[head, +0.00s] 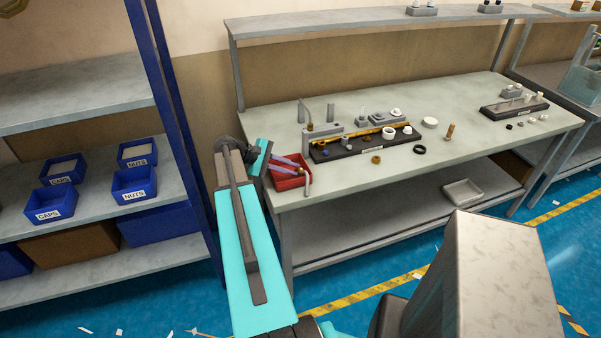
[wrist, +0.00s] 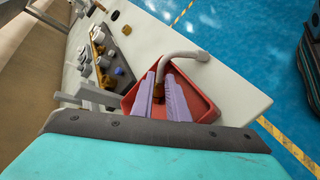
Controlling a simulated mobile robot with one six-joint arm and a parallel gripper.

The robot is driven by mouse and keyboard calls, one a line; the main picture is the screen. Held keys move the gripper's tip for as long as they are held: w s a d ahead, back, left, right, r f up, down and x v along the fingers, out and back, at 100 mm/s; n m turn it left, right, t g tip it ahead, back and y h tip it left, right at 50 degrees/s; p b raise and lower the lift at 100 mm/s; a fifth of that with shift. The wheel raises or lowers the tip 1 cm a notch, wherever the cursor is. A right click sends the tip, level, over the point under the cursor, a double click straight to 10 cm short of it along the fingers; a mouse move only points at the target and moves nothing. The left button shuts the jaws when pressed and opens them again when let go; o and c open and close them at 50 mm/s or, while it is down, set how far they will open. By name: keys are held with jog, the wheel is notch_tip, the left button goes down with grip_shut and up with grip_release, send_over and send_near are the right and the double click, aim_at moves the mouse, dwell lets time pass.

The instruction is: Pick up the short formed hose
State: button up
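A pale grey bent tube, which looks like the short formed hose (wrist: 185,55), lies across the rim of a red tray (wrist: 207,112) in the wrist view. Its near end is close to my fingertips, and its far end reaches past the tray edge. In the head view the hose (head: 308,182) shows at the right side of the red tray (head: 284,180). My gripper (wrist: 160,76) is over the tray with its lilac fingers apart; it also shows in the head view (head: 302,170). Whether the fingers touch the hose is unclear.
The tray sits at the table's (head: 390,185) front left corner. A dark fixture board (head: 365,146) with small parts lies to its right, with a grey bracket (head: 304,112) behind. A blue-posted shelf (head: 190,110) stands left of my arm. The table's front middle is mostly clear.

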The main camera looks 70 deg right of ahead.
aim_at(302, 171)
jog(key=shift+p+x, duration=0.8)
jog(key=shift+x, duration=0.95)
grip_shut()
notch_tip(302, 171, up, 10)
jog(key=b, duration=0.3)
dwell(0.4)
